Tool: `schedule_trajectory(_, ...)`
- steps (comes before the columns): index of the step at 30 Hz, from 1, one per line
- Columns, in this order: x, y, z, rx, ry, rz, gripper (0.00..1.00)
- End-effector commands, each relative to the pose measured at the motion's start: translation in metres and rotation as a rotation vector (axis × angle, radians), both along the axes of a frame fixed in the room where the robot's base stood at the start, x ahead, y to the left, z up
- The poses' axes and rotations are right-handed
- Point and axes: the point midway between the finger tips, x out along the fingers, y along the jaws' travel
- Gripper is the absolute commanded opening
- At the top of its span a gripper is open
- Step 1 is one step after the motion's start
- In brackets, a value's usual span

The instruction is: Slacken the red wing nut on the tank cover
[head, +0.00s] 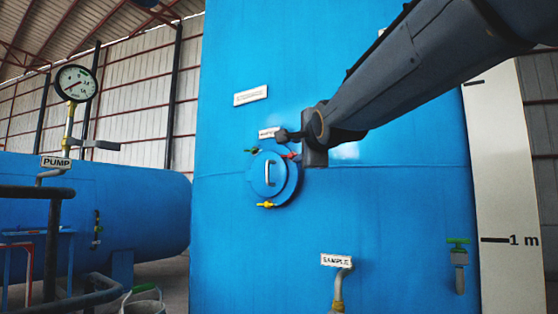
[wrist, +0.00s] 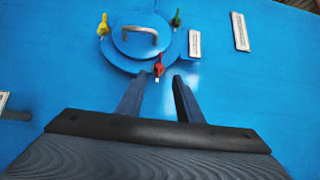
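The round blue tank cover (head: 259,191) with a pale handle (head: 268,174) is on the front of the large blue tank. The red wing nut (head: 292,155) is at the cover's upper right in the head view, partly hidden by my gripper. In the wrist view the red wing nut (wrist: 159,66) lies just beyond and between my fingertips, on the edge of the cover (wrist: 121,57). My gripper (wrist: 159,80) is open, its two fingers apart with nothing between them. In the head view my gripper (head: 281,135) is seen side-on beside the cover, and its opening is unclear.
A green wing nut (head: 252,150) and a yellow wing nut (head: 266,205) also sit on the cover's rim. White labels (head: 250,95) are on the tank. A sample tap (head: 340,290) juts out below. A gauge and pipes (head: 75,85) stand at left.

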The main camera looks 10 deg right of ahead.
Motion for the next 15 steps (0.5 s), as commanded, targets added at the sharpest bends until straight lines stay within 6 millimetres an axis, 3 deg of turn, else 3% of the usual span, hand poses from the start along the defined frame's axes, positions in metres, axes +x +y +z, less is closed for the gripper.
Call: schedule_trajectory(15, 0.067, 0.0, -0.001, 0.003, 0.003, 0.0, 0.33)
